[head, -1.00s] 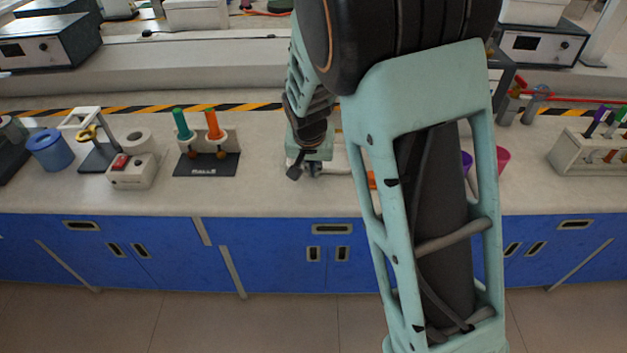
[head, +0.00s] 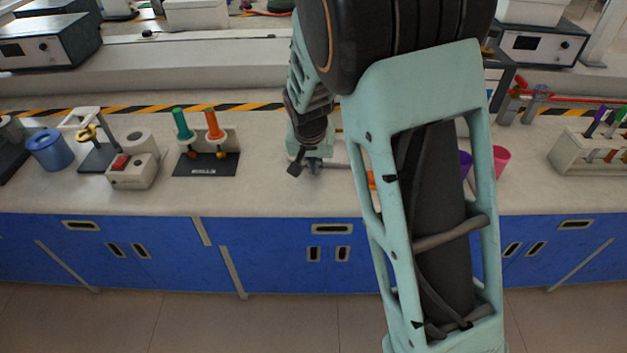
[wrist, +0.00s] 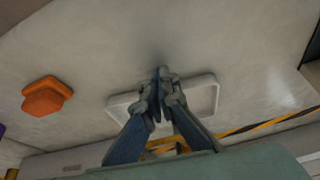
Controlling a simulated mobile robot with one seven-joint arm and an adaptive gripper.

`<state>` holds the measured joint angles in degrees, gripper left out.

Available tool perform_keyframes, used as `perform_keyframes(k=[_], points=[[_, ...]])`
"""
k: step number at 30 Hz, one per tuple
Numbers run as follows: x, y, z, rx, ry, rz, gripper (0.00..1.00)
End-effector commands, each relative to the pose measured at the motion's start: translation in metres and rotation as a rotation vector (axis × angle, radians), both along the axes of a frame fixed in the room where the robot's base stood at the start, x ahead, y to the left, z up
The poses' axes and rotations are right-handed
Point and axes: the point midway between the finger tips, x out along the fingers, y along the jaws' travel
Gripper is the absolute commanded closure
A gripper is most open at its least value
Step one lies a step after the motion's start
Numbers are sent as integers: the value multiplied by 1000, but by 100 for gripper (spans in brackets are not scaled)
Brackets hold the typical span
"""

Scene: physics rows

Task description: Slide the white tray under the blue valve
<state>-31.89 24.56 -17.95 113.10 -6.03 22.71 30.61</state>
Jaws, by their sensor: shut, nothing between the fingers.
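The white tray (wrist: 206,94) is a shallow rounded rectangle lying on the bench in the wrist view. My gripper (wrist: 161,74) is shut and empty, and its fingers cover the middle of the tray. I cannot tell whether the fingertips touch it. In the head view my gripper (head: 311,172) is low over the bench, and my arm hides much of the area to its right. I cannot make out a blue valve in either view.
An orange block (wrist: 46,96) lies left of the tray in the wrist view. In the head view, a black stand with green and orange handles (head: 207,165) is left of my gripper.

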Motion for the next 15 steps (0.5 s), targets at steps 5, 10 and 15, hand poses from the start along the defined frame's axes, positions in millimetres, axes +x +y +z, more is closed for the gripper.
perform_keyframes(k=[5,10,15], points=[[-9,2,0,1,0,1,100],[-11,1,0,0,0,1,100],[-10,1,0,0,0,0,100]])
